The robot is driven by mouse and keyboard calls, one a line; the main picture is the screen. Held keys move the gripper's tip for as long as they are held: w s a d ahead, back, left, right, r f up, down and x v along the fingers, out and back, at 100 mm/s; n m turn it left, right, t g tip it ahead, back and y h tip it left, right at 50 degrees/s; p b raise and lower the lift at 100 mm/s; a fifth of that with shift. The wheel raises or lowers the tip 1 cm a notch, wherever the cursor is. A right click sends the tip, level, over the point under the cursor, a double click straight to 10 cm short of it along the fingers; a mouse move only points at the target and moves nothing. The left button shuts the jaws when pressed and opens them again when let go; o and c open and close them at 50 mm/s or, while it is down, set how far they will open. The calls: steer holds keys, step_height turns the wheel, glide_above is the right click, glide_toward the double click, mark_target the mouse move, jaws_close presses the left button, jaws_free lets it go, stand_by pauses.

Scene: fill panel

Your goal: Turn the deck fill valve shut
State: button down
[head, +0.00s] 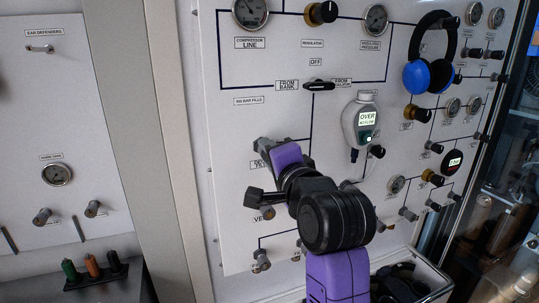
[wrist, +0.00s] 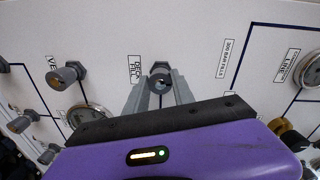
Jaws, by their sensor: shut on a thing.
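The deck fill valve (wrist: 160,76) is a small dark knob on the white panel, to the right of its "DECK FILL" label (wrist: 134,68) in the wrist view. My gripper (wrist: 159,88) is shut on the valve, one grey finger on each side of it. In the head view my gripper (head: 265,150) meets the panel at left centre. It hides the valve and most of the label there. The exact angle of the knob is hard to tell.
The vent knob (wrist: 68,75) and a gauge (wrist: 84,115) are near on the left in the wrist view. Blue ear defenders (head: 430,72) and a grey meter reading "OVER" (head: 360,122) hang on the panel (head: 235,200). An open bin (head: 432,284) stands below.

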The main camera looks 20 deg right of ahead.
steer(key=shift+a+f, duration=0.1)
steer(key=c, duration=1.1)
jaws_free()
steer(key=s, duration=0.2)
steer(key=s+b, duration=0.1)
steer(key=s, duration=0.2)
steer(key=s+b, duration=0.1)
steer(key=s, duration=0.1)
steer(key=shift+s+r, duration=0.25)
steer(key=shift+s, duration=0.15)
